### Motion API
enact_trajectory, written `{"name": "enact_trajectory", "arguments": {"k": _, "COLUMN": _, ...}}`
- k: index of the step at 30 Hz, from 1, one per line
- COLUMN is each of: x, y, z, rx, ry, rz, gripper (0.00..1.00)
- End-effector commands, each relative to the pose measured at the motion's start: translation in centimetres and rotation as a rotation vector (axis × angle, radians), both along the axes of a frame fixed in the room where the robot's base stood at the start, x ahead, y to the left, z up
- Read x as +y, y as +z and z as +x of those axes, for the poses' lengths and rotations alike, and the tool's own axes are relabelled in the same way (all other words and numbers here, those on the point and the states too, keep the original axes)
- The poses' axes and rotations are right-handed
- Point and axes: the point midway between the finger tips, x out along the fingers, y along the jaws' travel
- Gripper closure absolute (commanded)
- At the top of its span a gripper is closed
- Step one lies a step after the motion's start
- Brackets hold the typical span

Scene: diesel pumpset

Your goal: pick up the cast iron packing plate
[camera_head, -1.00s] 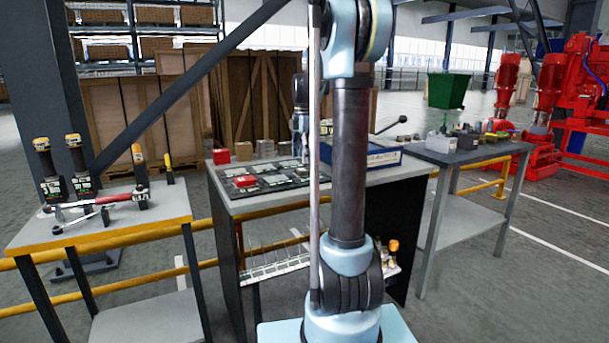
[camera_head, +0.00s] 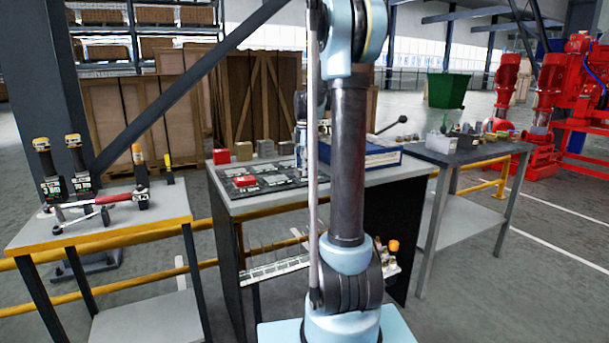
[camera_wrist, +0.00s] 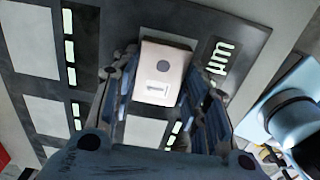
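In the wrist view a pale, flat block (camera_wrist: 162,75) with a dark round spot and a small white label lies between the two fingers of my gripper (camera_wrist: 161,88). It looks like the packing plate, but I cannot read its label. The fingers stand apart, one along each side of it, with little room between. Contact cannot be made out. The block is over a dark layout board (camera_wrist: 90,50) with pale fields. In the head view the board (camera_head: 270,184) is on the middle table, and my arm hides the fingers and the block.
A blue-edged tray (camera_head: 365,155) is on the right of this table. A tool table (camera_head: 100,235) stands left, and another table (camera_head: 475,150) with parts stands right.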

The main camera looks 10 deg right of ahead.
Motion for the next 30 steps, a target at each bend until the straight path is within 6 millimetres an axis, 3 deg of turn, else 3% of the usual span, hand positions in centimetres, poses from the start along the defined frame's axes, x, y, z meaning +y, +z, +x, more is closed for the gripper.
{"name": "enact_trajectory", "arguments": {"k": 11, "x": 0.0, "y": 0.5, "z": 0.0, "rx": 0.0, "ry": 0.0, "rz": 0.0, "gripper": 0.97}}
{"name": "enact_trajectory", "arguments": {"k": 30, "x": 0.0, "y": 9.3, "z": 0.0, "rx": 0.0, "ry": 0.0, "rz": 0.0, "gripper": 0.97}}
